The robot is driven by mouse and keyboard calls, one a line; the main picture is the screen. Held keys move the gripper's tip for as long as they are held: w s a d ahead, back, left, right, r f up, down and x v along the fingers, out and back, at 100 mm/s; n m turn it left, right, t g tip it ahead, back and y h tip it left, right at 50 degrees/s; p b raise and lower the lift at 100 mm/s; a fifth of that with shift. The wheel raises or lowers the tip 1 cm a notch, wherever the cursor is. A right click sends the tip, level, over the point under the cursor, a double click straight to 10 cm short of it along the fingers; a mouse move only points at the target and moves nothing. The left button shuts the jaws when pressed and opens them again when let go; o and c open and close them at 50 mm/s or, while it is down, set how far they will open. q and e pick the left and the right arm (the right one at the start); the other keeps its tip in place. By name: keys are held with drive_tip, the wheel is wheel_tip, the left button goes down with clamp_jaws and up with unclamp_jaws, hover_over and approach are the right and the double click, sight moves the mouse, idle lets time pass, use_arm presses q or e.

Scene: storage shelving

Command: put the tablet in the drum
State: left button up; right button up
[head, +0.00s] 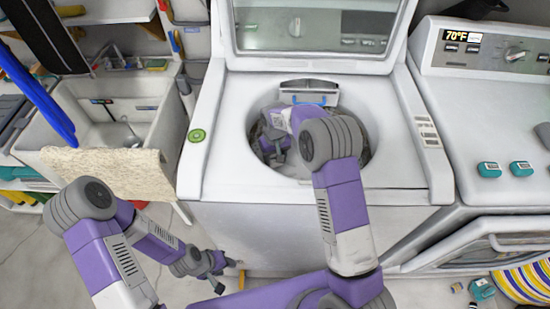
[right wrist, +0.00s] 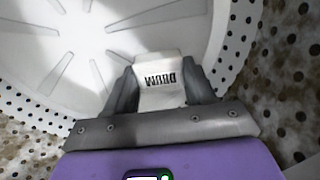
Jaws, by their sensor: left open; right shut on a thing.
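The drum (head: 365,125) is the round tub inside the open top-loading washing machine. In the right wrist view its pale ribbed floor (right wrist: 50,40) and perforated wall (right wrist: 245,40) show. My right arm reaches down through the opening. In the head view, my arm hides the tablet. My left gripper (head: 217,276) is open and empty, low in front of the washer.
The washer's lid (head: 310,15) stands raised at the back. A sink (head: 130,95) with a beige cloth (head: 110,172) over its front is at left. A second machine (head: 480,120) with teal boxes (head: 488,169) on top is at right.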

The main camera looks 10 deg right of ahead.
drive_tip(key=shift+f, duration=0.45)
drive_tip(key=shift+f+b, duration=0.15)
drive_tip(key=shift+b, duration=0.15)
drive_tip(key=o, duration=1.1)
drive_tip(key=shift+r, duration=0.5)
wheel_tip(320, 180, up, 12)
drive_tip(key=p, duration=0.4)
drive_tip(key=shift+r, duration=0.15)
